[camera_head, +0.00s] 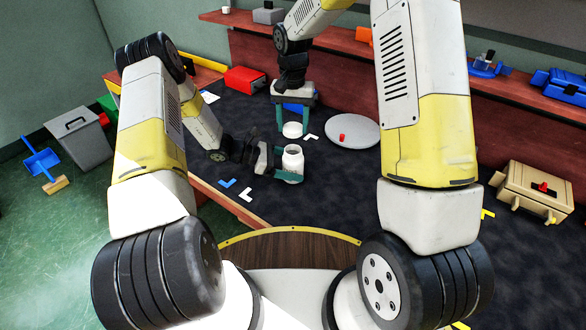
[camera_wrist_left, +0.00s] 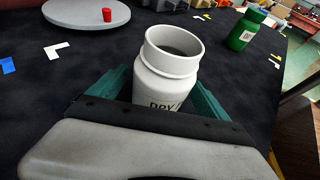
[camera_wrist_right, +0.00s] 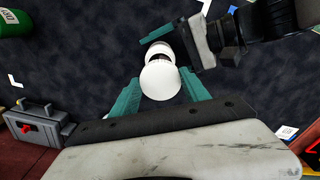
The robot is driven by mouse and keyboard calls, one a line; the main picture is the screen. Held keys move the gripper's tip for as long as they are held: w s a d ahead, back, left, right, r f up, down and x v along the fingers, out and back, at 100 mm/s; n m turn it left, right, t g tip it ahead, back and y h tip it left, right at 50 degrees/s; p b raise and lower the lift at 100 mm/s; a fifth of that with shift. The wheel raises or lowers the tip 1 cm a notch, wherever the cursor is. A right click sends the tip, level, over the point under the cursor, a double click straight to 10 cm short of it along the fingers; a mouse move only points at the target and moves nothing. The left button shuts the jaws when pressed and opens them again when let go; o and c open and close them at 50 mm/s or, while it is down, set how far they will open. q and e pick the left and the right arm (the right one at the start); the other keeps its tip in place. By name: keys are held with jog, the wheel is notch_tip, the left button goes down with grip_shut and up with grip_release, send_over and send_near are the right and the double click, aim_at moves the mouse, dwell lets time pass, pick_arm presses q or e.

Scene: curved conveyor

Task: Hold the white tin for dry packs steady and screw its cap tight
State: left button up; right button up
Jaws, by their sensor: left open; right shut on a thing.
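The white tin (camera_head: 293,158) stands upright and open-mouthed on the dark surface. In the left wrist view the tin (camera_wrist_left: 166,68) shows the letters DRY. My left gripper (camera_head: 288,178) is open with its teal fingers on either side of the tin's body. The white cap (camera_head: 292,130) is held between the fingers of my right gripper (camera_head: 293,126), above the tin and apart from its mouth in the head view. In the right wrist view the cap (camera_wrist_right: 158,80) hides part of the tin (camera_wrist_right: 163,51).
A grey round plate (camera_head: 352,132) with a small red piece (camera_head: 342,137) lies right of the tin. A green bottle (camera_wrist_left: 243,31) shows in the left wrist view. A beige box (camera_head: 532,190) stands far right. White and blue corner marks (camera_head: 228,183) lie on the surface.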

aim_at(293, 137)
pick_arm(q)
grip_shut()
pick_arm(e)
jog(key=shift+f, duration=2.5)
jog(key=shift+f, duration=0.85)
jog(key=shift+f, duration=0.6)
